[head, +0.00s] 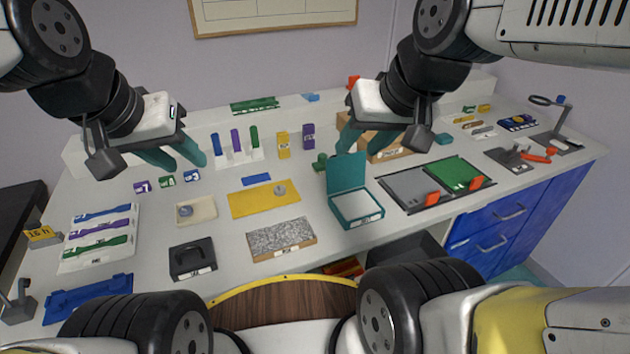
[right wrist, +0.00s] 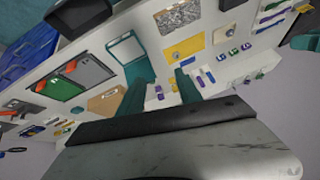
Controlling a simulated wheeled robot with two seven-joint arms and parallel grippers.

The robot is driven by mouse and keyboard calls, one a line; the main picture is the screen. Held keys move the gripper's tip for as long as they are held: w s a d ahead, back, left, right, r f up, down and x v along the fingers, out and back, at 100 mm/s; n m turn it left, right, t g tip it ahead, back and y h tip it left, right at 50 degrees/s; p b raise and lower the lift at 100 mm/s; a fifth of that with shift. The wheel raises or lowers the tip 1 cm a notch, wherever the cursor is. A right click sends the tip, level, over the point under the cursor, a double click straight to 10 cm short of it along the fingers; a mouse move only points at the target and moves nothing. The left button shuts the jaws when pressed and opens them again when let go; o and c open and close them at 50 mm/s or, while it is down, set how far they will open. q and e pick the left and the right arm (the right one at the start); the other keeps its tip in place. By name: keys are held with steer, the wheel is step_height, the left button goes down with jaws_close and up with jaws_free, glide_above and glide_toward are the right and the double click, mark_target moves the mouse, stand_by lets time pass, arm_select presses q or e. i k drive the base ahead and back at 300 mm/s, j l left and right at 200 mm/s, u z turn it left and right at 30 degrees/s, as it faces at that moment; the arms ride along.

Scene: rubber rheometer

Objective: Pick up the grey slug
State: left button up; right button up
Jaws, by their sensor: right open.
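A small grey round piece (head: 279,190) lies on the yellow mat (head: 250,205); a similar grey piece (head: 184,211) lies in a cream tray (head: 207,205). I cannot tell which is the slug. In the right wrist view the mat piece (right wrist: 174,53) and the tray piece (right wrist: 223,32) also show. My left gripper (head: 187,163) is open and empty, held above the back left of the bench. My right gripper (head: 359,147) is open and empty, above the bench behind the teal open-lidded box; its teal fingers stand apart in the right wrist view (right wrist: 162,76).
The teal box (head: 356,211) stands right of the mat, beside grey and green plates (head: 455,175). A speckled block (head: 281,238) and a black case (head: 193,258) are in front. Upright coloured pegs (head: 236,141) and small purple and yellow boxes (head: 283,145) stand behind.

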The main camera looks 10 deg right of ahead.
mark_target(278, 190)
steer(key=l+u, duration=0.5)
steer(key=u, duration=0.15)
steer(key=l+u, duration=0.35)
steer(key=k+j, duration=0.05)
steer(key=j, duration=0.1)
